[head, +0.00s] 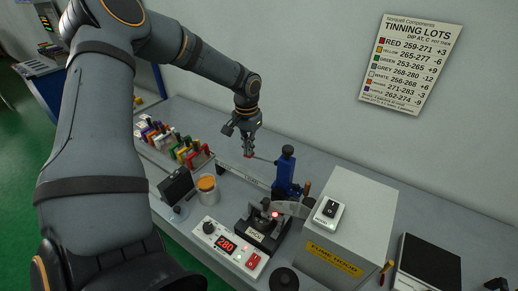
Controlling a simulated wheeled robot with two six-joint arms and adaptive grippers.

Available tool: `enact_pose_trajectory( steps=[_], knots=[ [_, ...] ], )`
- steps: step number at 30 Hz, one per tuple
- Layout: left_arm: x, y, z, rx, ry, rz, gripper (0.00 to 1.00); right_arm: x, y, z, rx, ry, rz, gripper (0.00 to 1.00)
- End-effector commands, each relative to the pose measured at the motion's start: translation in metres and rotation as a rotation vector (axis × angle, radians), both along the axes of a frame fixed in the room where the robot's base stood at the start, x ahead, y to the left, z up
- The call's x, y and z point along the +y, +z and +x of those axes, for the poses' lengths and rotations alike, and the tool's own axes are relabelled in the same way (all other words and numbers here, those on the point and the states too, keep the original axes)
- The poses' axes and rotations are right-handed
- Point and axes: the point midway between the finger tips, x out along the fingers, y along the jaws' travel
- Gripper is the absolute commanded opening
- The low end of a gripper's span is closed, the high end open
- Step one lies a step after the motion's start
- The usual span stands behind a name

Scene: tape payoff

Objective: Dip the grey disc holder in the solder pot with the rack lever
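My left gripper (249,147) points down beside the lever (263,159) of the blue rack stand (286,172). Its fingertips are at the lever's red end; whether they grip it is too small to tell. The dark solder pot (262,232) stands at the foot of the blue stand, with a red glow at its top. A grey rounded piece (291,208) shows beside the stand above the pot; I cannot tell if it is the grey disc holder. My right gripper is not clearly visible.
Coloured holders (190,151) stand in racks at the left. A controller (229,247) reads 280 in front of the pot. The fume hood (345,225) blocks the right. A wall chart (411,60) lists GREY 268-280, -12.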

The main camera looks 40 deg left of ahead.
Motion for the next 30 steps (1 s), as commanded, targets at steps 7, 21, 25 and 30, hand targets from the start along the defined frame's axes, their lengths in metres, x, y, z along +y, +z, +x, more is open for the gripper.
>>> enact_pose_trajectory(
  steps=[7,21,25,30],
  knots=[
    [0.0,0.0,0.0,0.001,0.0,0.0,0.0,0.0,0.0,0.0,0.0,0.0,0.0,0.4],
    [0.0,0.011,0.0,0.0,0.0,0.0,0.0,0.0,0.008,0.0,0.0,0.0,0.0,0.4],
    [0.0,0.021,0.0,-0.001,0.0,0.0,0.0,0.0,0.015,0.0,0.0,0.0,0.0,0.4],
    [0.0,0.032,0.0,0.0,0.0,0.0,0.0,-0.001,0.024,0.0,0.0,0.0,-0.001,0.4]
  ],
)
